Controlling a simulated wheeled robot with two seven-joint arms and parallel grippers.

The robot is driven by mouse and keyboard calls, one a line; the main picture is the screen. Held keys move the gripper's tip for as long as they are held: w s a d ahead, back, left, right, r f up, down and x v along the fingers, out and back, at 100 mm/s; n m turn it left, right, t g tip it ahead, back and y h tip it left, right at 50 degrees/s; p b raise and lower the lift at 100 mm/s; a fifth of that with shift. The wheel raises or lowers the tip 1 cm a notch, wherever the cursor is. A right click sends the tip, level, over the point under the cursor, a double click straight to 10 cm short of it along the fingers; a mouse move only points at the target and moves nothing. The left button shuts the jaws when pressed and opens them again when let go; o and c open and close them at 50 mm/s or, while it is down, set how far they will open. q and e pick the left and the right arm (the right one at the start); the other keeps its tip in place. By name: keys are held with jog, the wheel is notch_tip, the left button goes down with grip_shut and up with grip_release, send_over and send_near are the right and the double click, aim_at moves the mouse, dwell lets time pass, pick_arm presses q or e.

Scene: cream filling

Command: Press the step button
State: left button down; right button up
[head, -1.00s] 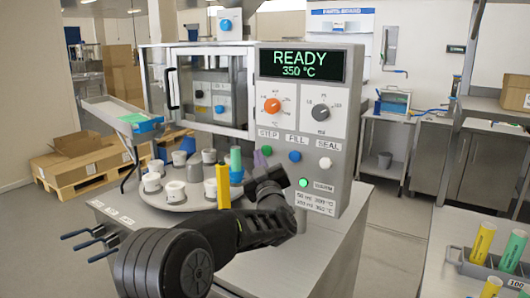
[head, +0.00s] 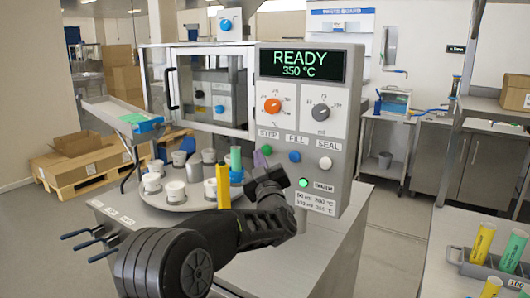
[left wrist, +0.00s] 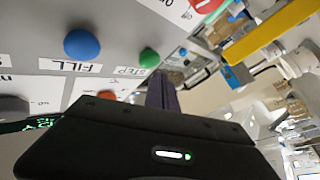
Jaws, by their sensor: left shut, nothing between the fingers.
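The step button is a green knob (head: 267,149) under the STEP label on the front of the grey control panel (head: 343,137). It also shows in the left wrist view (left wrist: 149,57), beside the blue fill button (left wrist: 82,44). My left gripper (head: 259,160) is shut and empty, its purple fingers just below and left of the green button in the head view. In the left wrist view the fingers (left wrist: 161,92) point up toward the green button; a small gap shows in the picture, but I cannot tell the depth. My right gripper is not in view.
The display (head: 303,65) reads READY 350 °C. A white seal button (head: 325,163) sits to the right of the blue one. A round turntable (head: 180,206) with several white and grey cups stands left of my left gripper. A yellow upright part (head: 223,186) is close to the arm.

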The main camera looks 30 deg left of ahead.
pick_arm(q)
jog(key=shift+w, duration=0.2)
jog(key=shift+w, duration=0.25)
